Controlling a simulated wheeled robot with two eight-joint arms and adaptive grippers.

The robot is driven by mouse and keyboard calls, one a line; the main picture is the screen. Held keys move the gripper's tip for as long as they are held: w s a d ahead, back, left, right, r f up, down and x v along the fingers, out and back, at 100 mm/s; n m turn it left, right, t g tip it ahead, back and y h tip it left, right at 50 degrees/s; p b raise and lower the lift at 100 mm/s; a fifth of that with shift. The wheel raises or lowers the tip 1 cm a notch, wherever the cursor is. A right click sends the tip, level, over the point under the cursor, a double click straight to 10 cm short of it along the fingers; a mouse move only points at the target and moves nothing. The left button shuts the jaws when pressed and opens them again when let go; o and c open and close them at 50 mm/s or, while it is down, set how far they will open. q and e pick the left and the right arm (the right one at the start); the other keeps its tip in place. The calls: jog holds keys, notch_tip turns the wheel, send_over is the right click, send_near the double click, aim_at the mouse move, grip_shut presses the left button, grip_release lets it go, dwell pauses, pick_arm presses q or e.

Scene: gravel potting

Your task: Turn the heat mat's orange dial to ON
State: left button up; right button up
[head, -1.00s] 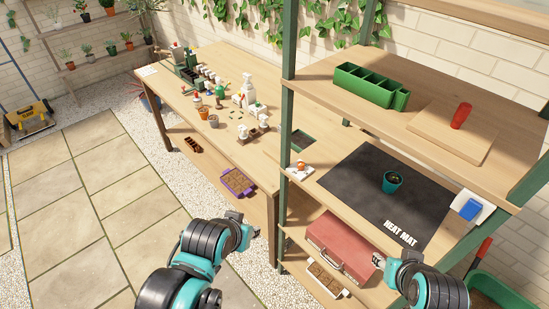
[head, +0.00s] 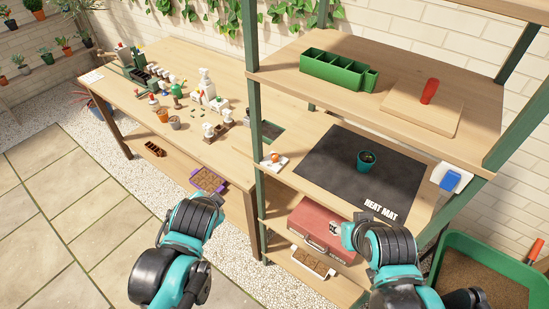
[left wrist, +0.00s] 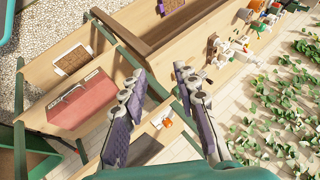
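The orange dial (head: 276,157) sits on a small white control box (head: 270,166) at the left front corner of the middle shelf, beside the black heat mat (head: 325,175). In the left wrist view the orange dial (left wrist: 167,122) shows between my fingers, beyond them. Its setting is too small to read. My left gripper (head: 214,198) is left of and in front of the shelf, apart from the dial. In the left wrist view its fingers (left wrist: 160,76) are spread and empty. My right gripper (head: 336,228) is in front of the shelf by the red toolbox; its fingers are unclear.
A teal pot (head: 366,161) stands on the mat. A green shelf post (head: 261,190) rises close to the control box. The red toolbox (head: 318,228) is on the shelf below. A green planter (head: 338,74) is on the upper shelf. A blue switch (head: 451,181) is at the right.

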pick_arm(q)
jog(key=w+d+m+t, duration=0.1)
jog(key=w+d+m, duration=0.25)
jog(key=m, duration=0.25)
jog(key=m+t+b, duration=0.1)
jog(key=m+t, duration=0.4)
jog(key=m, duration=1.4)
send_near(275, 156)
jog(key=w, duration=0.1)
jog(key=shift+g+y, duration=0.3)
jog(key=b+x, duration=0.2)
jog(key=x, duration=0.6)
jog(key=shift+d, duration=0.15)
grip_shut()
